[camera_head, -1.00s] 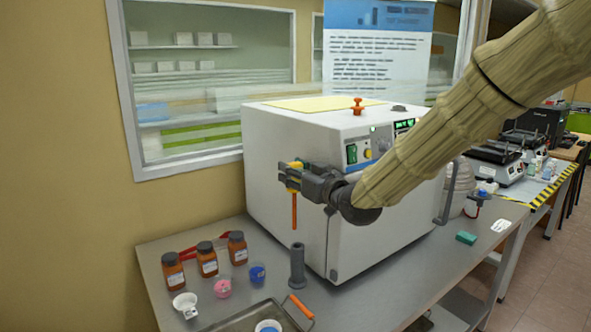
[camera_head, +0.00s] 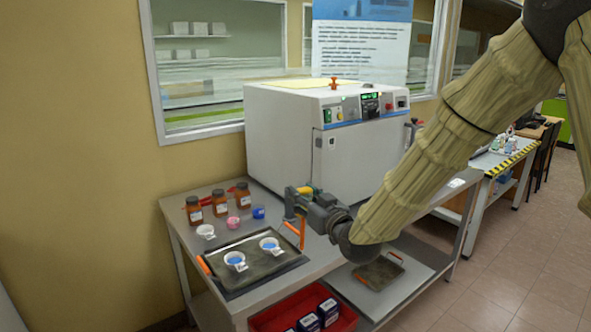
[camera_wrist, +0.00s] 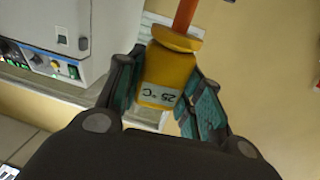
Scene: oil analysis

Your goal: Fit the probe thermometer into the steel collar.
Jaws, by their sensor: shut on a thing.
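The probe thermometer has a yellow head (camera_wrist: 168,75) with a label that appears to read "25 °C", and an orange-red stem (camera_wrist: 185,14). My gripper (camera_wrist: 160,82) is shut on the yellow head in the wrist view, one finger on each side.
A dark tray (camera_head: 238,286) with orange handles holds two white cups of blue liquid. The white oven (camera_head: 290,130) stands behind. Below are a red bin (camera_head: 343,322) and another tray (camera_head: 378,273).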

